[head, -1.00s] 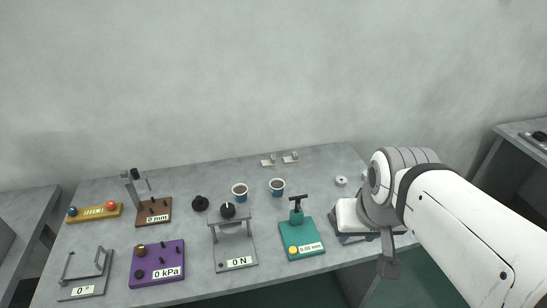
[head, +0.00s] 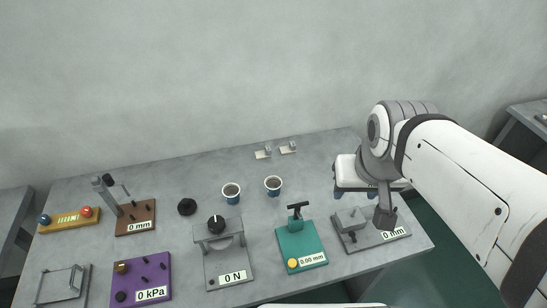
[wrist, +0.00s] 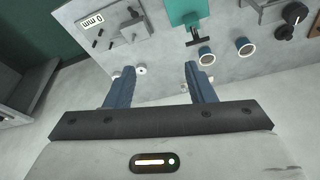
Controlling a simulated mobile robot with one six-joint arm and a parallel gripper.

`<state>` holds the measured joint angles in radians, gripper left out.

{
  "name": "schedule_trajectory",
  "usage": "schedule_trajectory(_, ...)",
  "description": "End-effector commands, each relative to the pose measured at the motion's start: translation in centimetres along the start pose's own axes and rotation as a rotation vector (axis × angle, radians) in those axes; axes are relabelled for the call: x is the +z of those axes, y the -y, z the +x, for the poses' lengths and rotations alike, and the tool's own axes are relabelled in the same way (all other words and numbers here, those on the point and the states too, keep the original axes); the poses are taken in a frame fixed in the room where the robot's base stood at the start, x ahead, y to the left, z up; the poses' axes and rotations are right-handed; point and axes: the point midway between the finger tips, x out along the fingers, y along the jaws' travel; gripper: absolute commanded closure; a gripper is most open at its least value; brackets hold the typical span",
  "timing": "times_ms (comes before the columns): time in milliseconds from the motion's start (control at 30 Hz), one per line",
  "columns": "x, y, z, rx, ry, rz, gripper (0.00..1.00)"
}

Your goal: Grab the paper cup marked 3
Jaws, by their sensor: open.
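Two blue paper cups with white rims and dark insides stand upright at the back middle of the table, a left cup (head: 231,193) and a right cup (head: 273,186). I cannot read a number on either. In the wrist view both cups, (wrist: 206,56) and (wrist: 245,48), lie to the right of the fingers. My gripper (head: 354,194) is above the table's right side, to the right of the cups and apart from them. In the wrist view my gripper (wrist: 160,68) has its blue fingers wide apart with nothing held between them.
A teal device (head: 297,244) stands in front of the right cup, and a grey press (head: 219,248) in front of the left cup. A grey 0 mm device (head: 359,242) lies below my gripper. A black knob (head: 187,206) is left of the cups.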

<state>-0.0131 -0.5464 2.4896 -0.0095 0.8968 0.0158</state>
Motion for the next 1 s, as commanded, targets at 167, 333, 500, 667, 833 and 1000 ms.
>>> schedule_trajectory(167,-3.2,1.3,4.5,0.011,0.018,0.024,0.36)
schedule_trajectory(333,-8.1,4.4,11.3,0.023,0.029,0.051,0.27)
schedule_trajectory(500,-12.0,8.7,19.1,0.03,0.034,0.077,0.27)
schedule_trajectory(667,-14.2,12.7,25.8,0.031,0.033,0.096,0.27)
schedule_trajectory(833,-15.1,15.5,30.0,0.03,0.032,0.108,0.27)
schedule_trajectory(1000,-15.4,16.3,31.8,0.029,0.032,0.114,0.27)
